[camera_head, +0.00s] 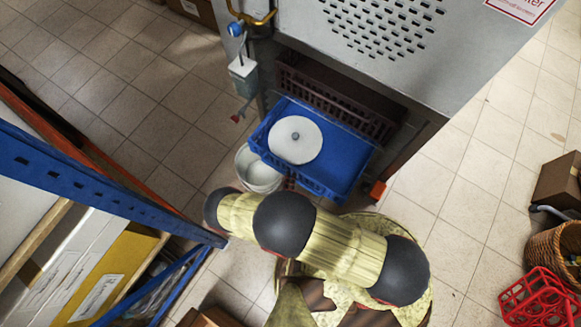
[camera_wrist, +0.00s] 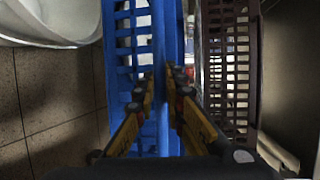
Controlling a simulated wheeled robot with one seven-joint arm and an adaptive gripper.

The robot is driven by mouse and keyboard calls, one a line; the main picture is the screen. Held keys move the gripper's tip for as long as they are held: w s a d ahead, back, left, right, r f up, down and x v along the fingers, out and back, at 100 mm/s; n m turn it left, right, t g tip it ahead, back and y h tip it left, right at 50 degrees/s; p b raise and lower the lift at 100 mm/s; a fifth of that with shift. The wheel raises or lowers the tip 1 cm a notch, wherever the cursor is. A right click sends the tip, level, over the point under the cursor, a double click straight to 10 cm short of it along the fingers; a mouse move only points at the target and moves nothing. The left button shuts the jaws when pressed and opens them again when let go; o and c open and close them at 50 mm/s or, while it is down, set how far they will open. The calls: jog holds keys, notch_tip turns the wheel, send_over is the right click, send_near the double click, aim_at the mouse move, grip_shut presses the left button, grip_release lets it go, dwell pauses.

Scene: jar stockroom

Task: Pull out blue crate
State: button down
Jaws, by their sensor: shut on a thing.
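The blue crate (camera_head: 345,165) sticks partly out of the grey cabinet's lower opening, with a round white lid (camera_head: 295,139) with a dark knob on it. In the wrist view, the crate's slotted blue wall (camera_wrist: 122,45) runs up the picture. My gripper (camera_wrist: 163,77) is shut on the crate's edge, one finger on each side of it. My arm hides the gripper in the head view.
A brown crate (camera_head: 335,105) stands behind the blue one, inside the cabinet (camera_head: 385,40). A white bucket (camera_head: 258,172) stands at the crate's left. A blue rack (camera_head: 100,180) is at left; a red crate (camera_head: 540,299) and wicker basket (camera_head: 556,245) are at right.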

jog(key=shift+f, duration=0.1)
jog(key=c, duration=1.8)
grip_release()
jog(key=shift+c, duration=0.2)
jog(key=shift+r, duration=0.2)
